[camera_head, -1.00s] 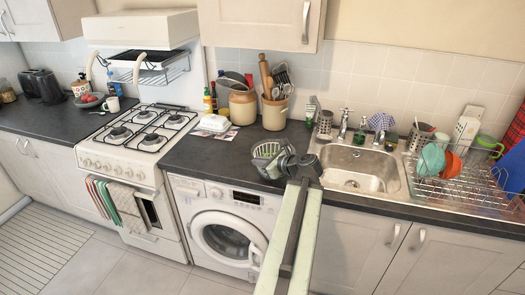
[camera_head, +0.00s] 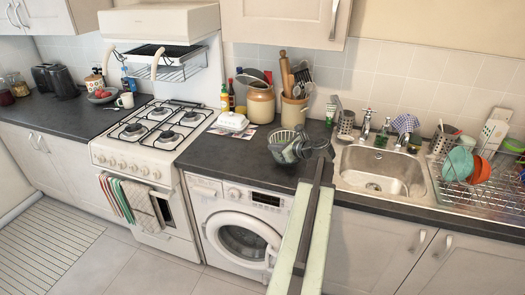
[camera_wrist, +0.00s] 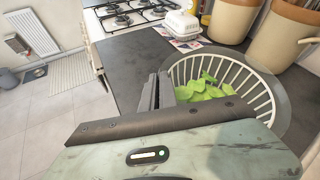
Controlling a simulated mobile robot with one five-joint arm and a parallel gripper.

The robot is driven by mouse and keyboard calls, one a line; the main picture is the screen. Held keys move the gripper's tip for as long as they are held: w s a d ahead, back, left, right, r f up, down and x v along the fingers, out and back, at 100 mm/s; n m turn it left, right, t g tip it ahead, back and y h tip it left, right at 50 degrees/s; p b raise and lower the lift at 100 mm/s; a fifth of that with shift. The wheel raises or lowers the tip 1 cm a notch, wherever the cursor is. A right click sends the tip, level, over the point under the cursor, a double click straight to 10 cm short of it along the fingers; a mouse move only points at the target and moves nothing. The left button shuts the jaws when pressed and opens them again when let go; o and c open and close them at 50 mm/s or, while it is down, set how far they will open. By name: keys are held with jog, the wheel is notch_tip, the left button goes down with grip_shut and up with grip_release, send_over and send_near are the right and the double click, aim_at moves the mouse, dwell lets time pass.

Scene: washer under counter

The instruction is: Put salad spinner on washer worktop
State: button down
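The salad spinner (camera_head: 277,139) is a grey slatted basket at the back right part of the dark washer worktop (camera_head: 225,153), left of the sink. In the wrist view the spinner (camera_wrist: 262,75) shows close up with green leaves inside. My gripper (camera_head: 306,150) reaches in from the front right, at the spinner's near side. In the wrist view the fingers of my gripper (camera_wrist: 157,92) are close together at the spinner's left rim, and look shut on it. The spinner's base is hidden, so I cannot tell whether it touches the worktop. The washer (camera_head: 240,235) is below.
The sink (camera_head: 380,175) and dish rack (camera_head: 485,190) lie to the right. The gas stove (camera_head: 155,135) is on the left. A white butter dish (camera_head: 232,121), a jar (camera_head: 260,102) and a utensil pot (camera_head: 294,108) stand behind. The worktop's front left is clear.

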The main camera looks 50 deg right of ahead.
aim_at(271, 152)
jog(key=shift+w+d, duration=0.2)
jog(key=shift+d, duration=0.2)
jog(key=f+b, duration=0.3)
jog(key=shift+w+d+f+b, duration=0.3)
jog(key=shift+d+f, duration=0.05)
jog(key=shift+d, duration=0.05)
jog(key=shift+s+f, duration=0.1)
jog(key=shift+w+a, duration=0.2)
jog(key=shift+w, duration=0.15)
jog(key=c, duration=1.6)
grip_release()
jog(key=shift+c, duration=0.2)
jog(key=shift+r, duration=0.2)
